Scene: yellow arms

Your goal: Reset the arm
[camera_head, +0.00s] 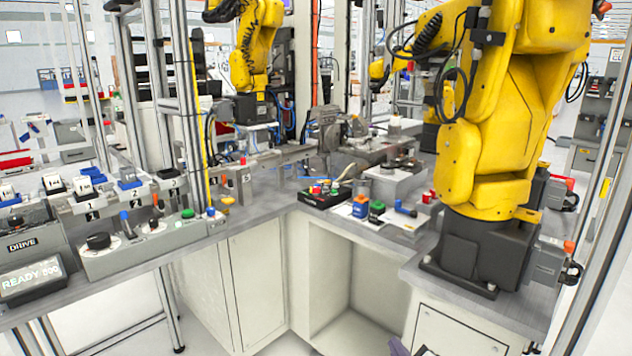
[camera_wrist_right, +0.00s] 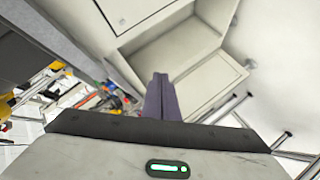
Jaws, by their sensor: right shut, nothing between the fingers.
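My right gripper (camera_wrist_right: 161,98) shows in the right wrist view with its two purple-grey fingers pressed together and nothing between them. In the head view only a small part of this gripper (camera_head: 398,347) shows at the bottom edge, in front of the white cabinets. In the wrist view it is tilted and has the open cabinet (camera_wrist_right: 190,48) beyond its fingertips. It appears apart from the cabinet. My left gripper and arm are not in view.
A grey worktop (camera_head: 290,222) turns a corner and carries several blocks and control boxes. A large yellow robot arm (camera_head: 500,130) stands at the right, and another yellow arm (camera_head: 252,50) at the back. Metal posts rise at left. The open cabinet bay (camera_head: 355,285) is empty.

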